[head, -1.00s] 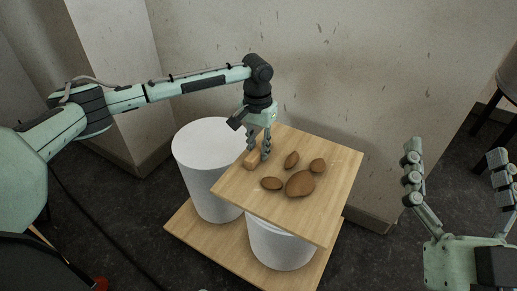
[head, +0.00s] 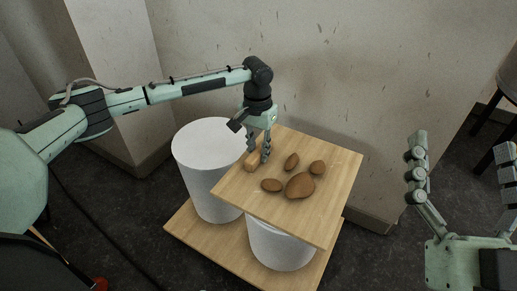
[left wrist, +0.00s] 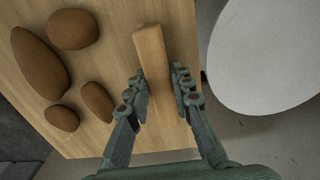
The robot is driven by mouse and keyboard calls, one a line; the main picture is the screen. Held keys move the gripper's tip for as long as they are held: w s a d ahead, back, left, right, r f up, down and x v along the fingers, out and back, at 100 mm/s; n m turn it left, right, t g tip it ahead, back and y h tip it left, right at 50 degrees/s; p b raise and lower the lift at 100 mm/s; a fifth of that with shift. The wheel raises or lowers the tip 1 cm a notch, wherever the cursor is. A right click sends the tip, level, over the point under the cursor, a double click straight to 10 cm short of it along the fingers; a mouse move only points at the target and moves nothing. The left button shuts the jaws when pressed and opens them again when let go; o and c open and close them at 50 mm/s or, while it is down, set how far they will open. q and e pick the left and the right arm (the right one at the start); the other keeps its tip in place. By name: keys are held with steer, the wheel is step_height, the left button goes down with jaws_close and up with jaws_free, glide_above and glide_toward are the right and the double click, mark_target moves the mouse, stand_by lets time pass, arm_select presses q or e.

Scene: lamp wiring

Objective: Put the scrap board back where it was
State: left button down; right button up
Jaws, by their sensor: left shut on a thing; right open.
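The scrap board (head: 325,205) is a square light-wood board with a wooden bar (head: 252,160) on its left side. Several brown lumps lie on it. It is over the front white drum (head: 282,248); whether it rests on it or hangs just above I cannot tell. My left gripper (head: 260,158) points down with its fingers on both sides of the bar, shut on it. In the left wrist view the bar (left wrist: 152,65) runs between the fingers (left wrist: 160,98). My right gripper (head: 460,175) is open and empty at the right, away from the board.
A second white drum (head: 205,160) with a flat top stands behind and left of the board. Both drums stand on a wooden base (head: 190,232) on the dark floor. A wall is close behind. A dark stool (head: 500,125) stands at the far right.

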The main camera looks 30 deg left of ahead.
arm_select(q)
steer(key=shift+f, duration=0.25)
steer(key=c, duration=1.3)
jaws_free()
steer(key=shift+o, duration=0.2)
steer(key=shift+f, duration=0.1)
